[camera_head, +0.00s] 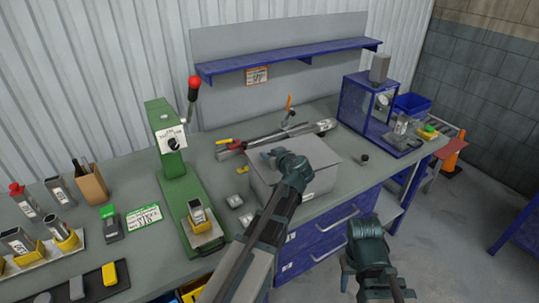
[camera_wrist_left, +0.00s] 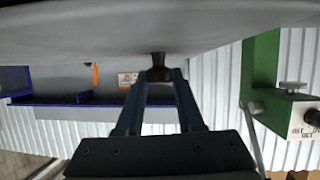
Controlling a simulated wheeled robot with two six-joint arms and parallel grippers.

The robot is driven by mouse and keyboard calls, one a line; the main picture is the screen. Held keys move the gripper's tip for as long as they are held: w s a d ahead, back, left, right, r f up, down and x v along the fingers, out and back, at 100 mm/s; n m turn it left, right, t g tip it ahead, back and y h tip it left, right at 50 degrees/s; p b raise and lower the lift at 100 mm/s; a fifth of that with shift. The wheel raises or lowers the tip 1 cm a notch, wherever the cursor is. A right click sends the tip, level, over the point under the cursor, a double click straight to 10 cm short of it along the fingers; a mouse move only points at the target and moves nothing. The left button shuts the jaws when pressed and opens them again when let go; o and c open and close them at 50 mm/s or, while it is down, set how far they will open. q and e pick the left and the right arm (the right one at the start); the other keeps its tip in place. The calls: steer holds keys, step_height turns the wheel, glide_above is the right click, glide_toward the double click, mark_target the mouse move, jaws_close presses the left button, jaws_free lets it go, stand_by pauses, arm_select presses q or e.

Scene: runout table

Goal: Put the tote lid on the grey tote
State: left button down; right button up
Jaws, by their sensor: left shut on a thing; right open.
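The grey tote (camera_head: 290,198) stands on the workbench near its front edge, right of the green press. The flat grey tote lid (camera_head: 318,152) is over the top of the tote, and my left arm covers part of both. I cannot tell whether the lid rests on the rim or hangs just above it. My left gripper (camera_head: 268,155) is at the lid's top and is shut on its dark knob, which shows between the fingers in the left wrist view (camera_wrist_left: 158,68). My right gripper (camera_head: 346,282) is open and empty, in front of the bench and low, away from the tote.
The green press (camera_head: 180,180) with a red-knobbed lever stands left of the tote. A long grey tool (camera_head: 290,135) lies behind it. A blue-framed machine (camera_head: 368,105) stands at the right. Small parts and trays fill the left bench. A blue shelf (camera_head: 290,58) hangs behind.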

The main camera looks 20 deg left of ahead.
arm_select(q)
steer(key=shift+f, duration=0.2)
steer(key=shift+c, duration=2.2)
jaws_free()
steer(key=p+v, duration=0.5)
steer(key=v, duration=0.9)
steer(key=shift+f, duration=0.2)
steer(key=s+d+f+m+g+h, duration=0.4)
steer(key=s+d+f+m, duration=0.2)
steer(key=s, duration=0.4)
steer(key=s+d+f+m+g+h, duration=0.4)
steer(key=s+d+f+m, duration=0.3)
steer(key=s, duration=0.3)
steer(key=shift+s+d+g, duration=0.2)
steer(key=shift+d+g, duration=0.45)
steer(key=shift+g, duration=0.15)
